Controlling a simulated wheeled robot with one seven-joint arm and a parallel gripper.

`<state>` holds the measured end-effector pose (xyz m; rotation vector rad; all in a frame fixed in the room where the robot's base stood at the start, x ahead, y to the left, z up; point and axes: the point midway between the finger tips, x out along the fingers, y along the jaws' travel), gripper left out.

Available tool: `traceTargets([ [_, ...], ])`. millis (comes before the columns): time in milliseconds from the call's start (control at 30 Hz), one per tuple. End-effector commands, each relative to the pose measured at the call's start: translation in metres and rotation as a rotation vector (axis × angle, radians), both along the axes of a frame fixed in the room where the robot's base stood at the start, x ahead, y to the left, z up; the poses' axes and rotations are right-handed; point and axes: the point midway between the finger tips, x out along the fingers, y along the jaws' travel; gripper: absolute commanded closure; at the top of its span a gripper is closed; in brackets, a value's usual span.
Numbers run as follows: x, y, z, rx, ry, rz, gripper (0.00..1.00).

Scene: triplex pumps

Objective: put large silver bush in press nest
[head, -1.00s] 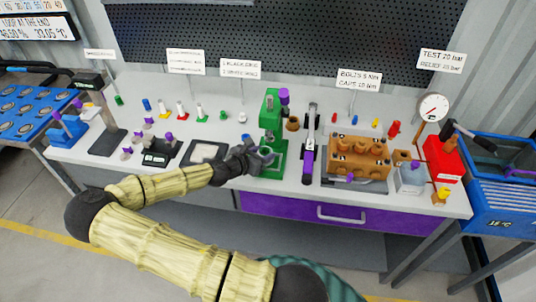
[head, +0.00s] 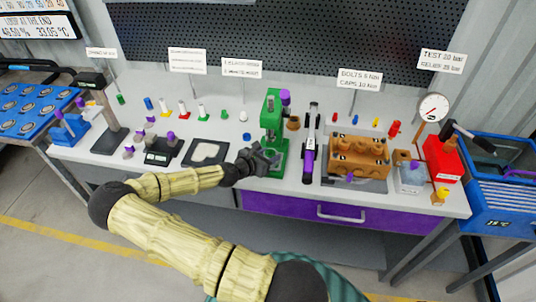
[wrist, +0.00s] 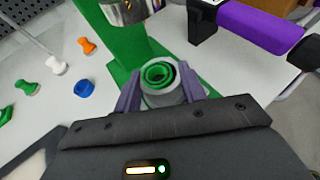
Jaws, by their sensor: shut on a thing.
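A large silver bush (wrist: 160,95) is between the two purple fingers of my gripper (wrist: 158,100) in the wrist view. Its round open end faces the camera, and a green ring with a dark centre shows inside its rim. The green press (head: 272,115) stands at the middle of the bench, and its silver ram (wrist: 124,8) shows at the top of the wrist view. My gripper (head: 268,160) is at the lower front of the press in the head view. The press nest is mostly hidden by my gripper and the bush; I cannot tell whether the bush touches it.
A purple-handled tool (head: 308,158) lies right of the press, close to my gripper. An orange pump block (head: 358,155) stands further right. A blue ring (wrist: 84,88) and small coloured parts lie left of the press. A dark-framed pad (head: 206,153) is left of my gripper.

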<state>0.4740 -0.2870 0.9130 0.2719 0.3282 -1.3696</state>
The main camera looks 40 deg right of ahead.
Motion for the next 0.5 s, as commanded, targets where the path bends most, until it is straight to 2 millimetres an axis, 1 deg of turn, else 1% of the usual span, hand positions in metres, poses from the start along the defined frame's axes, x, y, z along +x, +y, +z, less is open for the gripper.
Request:
traceTargets([
  [200,0.0002,-0.0001,0.0004,-0.001,-0.001,0.001,0.86],
  [333,0.0002,-0.0001,-0.0031,-0.001,-0.001,0.001,0.86],
  [367,0.0002,0.0000,-0.0025,0.000,0.000,0.000,0.53],
  [400,0.0002,0.0000,-0.0023,0.000,0.000,0.000,0.45],
  [433,0.0002,0.0000,-0.0023,0.000,0.000,0.000,0.40],
  [467,0.0002,0.0000,-0.0023,0.000,0.000,0.000,0.37],
  [500,0.0002,0.0000,-0.0023,0.000,0.000,0.000,0.37],
])
